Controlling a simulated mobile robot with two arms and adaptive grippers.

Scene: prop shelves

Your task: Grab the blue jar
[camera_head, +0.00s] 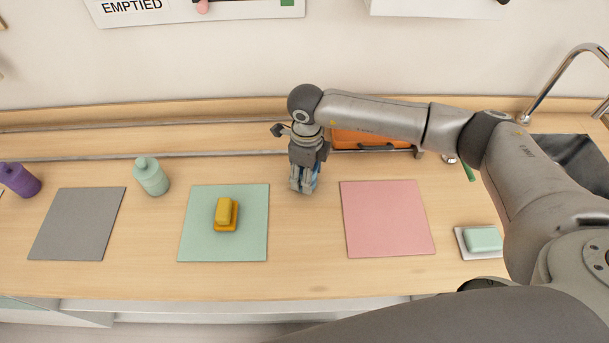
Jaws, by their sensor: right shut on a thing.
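The blue jar (315,181) stands on the wooden counter between the green mat and the pink mat, mostly hidden by my right gripper. My right gripper (304,186) points down over it and is shut on it, with only a bit of blue showing beside the fingers. I cannot tell whether the jar still touches the counter. My left gripper is not in view.
A mint jar (151,178) and a purple jar (19,181) stand at the left. Grey (77,224), green (186,240) and pink (387,220) mats lie on the counter (310,270). A sink (580,160) is at the right.

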